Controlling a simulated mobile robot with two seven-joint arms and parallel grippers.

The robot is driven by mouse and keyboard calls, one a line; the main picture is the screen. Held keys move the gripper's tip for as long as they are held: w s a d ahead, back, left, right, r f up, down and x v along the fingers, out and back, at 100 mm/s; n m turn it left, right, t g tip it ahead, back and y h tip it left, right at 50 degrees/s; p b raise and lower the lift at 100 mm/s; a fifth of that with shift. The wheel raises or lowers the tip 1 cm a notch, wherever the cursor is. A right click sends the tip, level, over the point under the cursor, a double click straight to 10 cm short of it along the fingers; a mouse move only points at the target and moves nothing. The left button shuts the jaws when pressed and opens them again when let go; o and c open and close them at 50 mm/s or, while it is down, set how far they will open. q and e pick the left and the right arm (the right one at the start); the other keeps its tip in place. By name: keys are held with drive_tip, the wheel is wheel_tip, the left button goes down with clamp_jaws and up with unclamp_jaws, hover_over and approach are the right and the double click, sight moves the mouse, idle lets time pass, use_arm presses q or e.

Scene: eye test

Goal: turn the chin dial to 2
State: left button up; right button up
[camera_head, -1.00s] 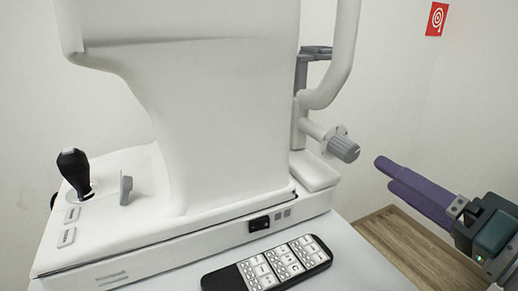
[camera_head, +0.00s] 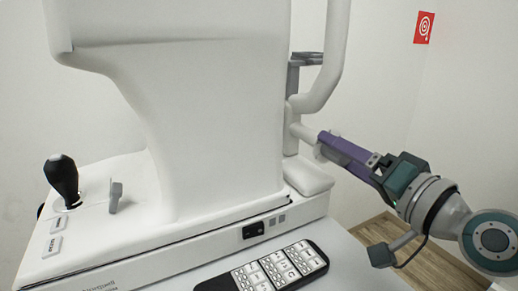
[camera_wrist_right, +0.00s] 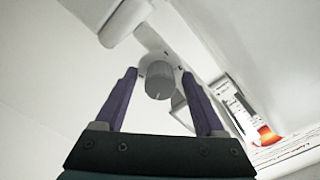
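The chin dial (camera_wrist_right: 159,82) is a grey round knob on the side of the white eye-test machine (camera_head: 215,120). A short mark shows near its lower edge in the wrist view; I cannot read any number. My right gripper (camera_head: 326,145) has purple fingers, which reach the dial from the right and hide most of it in the head view. In the right wrist view the gripper (camera_wrist_right: 160,73) is open, with one finger on each side of the dial. A gap shows left of the dial; I cannot tell whether the right finger touches it. My left gripper is out of view.
A black keypad with white keys (camera_head: 275,270) lies on the table in front of the machine. A black joystick (camera_head: 62,180) stands on the machine's base at left. A white curved frame (camera_head: 333,60) rises above the dial. A red sign (camera_head: 424,27) is on the wall.

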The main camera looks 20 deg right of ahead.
clamp_jaws()
idle(0.3)
